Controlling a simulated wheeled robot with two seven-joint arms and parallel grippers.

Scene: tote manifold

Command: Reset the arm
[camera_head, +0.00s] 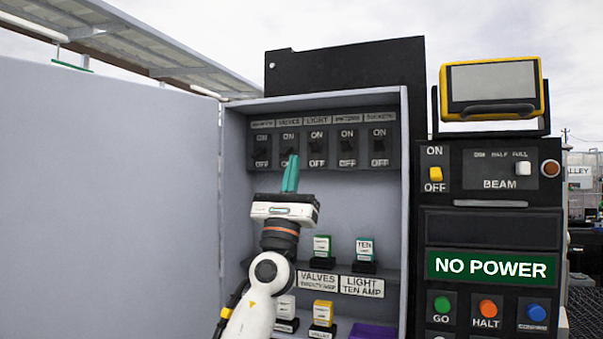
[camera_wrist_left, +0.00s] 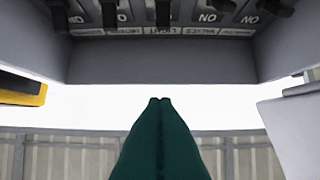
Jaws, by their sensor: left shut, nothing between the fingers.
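My left gripper (camera_head: 290,174) is raised inside the open cabinet (camera_head: 404,230), its teal fingers together and empty. In the head view its fingertips overlap the lower part of the switch row (camera_head: 317,145), near the VALVES and LIGHT switches; I cannot tell whether they touch the panel. In the left wrist view the shut fingers (camera_wrist_left: 160,105) point at a bright gap, with the switches (camera_wrist_left: 163,12) along the top edge, seen upside down. My right gripper is not in view.
The cabinet door (camera_head: 110,180) stands open on the left. Below the switches are fuse blocks (camera_head: 365,250) on a shelf, labelled VALVES and LIGHT. A control panel with a NO POWER sign (camera_head: 490,266), buttons and a yellow-framed screen (camera_head: 492,82) stands on the right.

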